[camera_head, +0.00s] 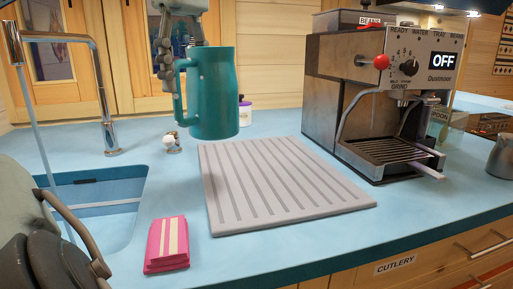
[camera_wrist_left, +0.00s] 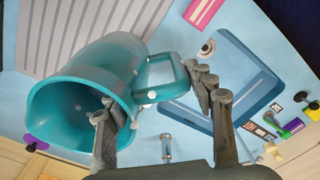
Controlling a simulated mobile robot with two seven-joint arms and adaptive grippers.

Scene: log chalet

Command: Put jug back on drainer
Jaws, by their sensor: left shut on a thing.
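The teal jug (camera_head: 213,95) is upright in the head view, in front of the counter's back wall and near the far left corner of the drainer. It appears held above the counter. My left gripper (camera_head: 170,76) comes down from the top and is shut on the jug's handle side. In the left wrist view the jug (camera_wrist_left: 95,85) has its open mouth toward the left, and the fingers of the left gripper (camera_wrist_left: 160,104) are at its handle. The drainer (camera_head: 285,185) is a flat grey ribbed board, empty. It also shows in the left wrist view (camera_wrist_left: 95,28). My right gripper is not in view.
A coffee machine (camera_head: 385,75) stands right of the drainer. A sink (camera_head: 110,195) with a tap (camera_head: 108,100) is at left. A small purple-lidded jar (camera_head: 245,115) stands behind the drainer.

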